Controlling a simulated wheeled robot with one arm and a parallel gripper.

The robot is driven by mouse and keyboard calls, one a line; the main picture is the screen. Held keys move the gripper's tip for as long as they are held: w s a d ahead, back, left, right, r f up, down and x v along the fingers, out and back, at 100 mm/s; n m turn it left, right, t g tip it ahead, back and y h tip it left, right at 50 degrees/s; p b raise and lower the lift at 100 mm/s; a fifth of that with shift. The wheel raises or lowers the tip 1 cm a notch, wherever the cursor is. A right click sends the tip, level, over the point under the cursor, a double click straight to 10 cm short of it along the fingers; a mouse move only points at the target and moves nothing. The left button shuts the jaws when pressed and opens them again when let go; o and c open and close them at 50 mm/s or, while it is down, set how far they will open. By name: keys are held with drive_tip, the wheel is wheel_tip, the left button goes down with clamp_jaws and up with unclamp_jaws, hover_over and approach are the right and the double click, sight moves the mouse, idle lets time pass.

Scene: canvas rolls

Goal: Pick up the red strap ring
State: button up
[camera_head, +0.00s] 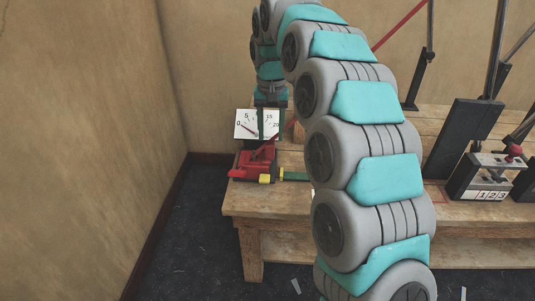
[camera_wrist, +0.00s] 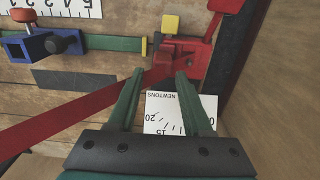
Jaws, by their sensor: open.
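A red strap (camera_wrist: 70,118) runs diagonally across the wrist view, from the lower left up towards a red clamp (camera_wrist: 185,52). Its upper end passes between or just beyond my fingertips; I cannot make out a separate ring there. In the head view a red strap (camera_head: 400,24) slants behind my arm, and the red clamp (camera_head: 256,162) sits at the bench's left end. My gripper (camera_wrist: 160,75) is open, its two green fingers apart and pointing at the clamp. In the head view my gripper (camera_head: 268,132) is above the clamp, partly hidden by my arm.
A white newton dial (camera_wrist: 165,108) lies behind my fingers; it also shows in the head view (camera_head: 245,124). A blue clamp (camera_wrist: 28,46) with a green bar (camera_wrist: 110,43) is at the left. The wooden bench (camera_head: 262,200) stands near the wall. A numbered block (camera_head: 487,180) is at right.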

sight(269, 143)
drive_tip(key=shift+s+a+f, duration=0.1)
drive_tip(key=shift+f, duration=1.3)
drive_tip(key=shift+s+a+f, duration=0.1)
drive_tip(key=shift+f, duration=1.25)
clamp_jaws()
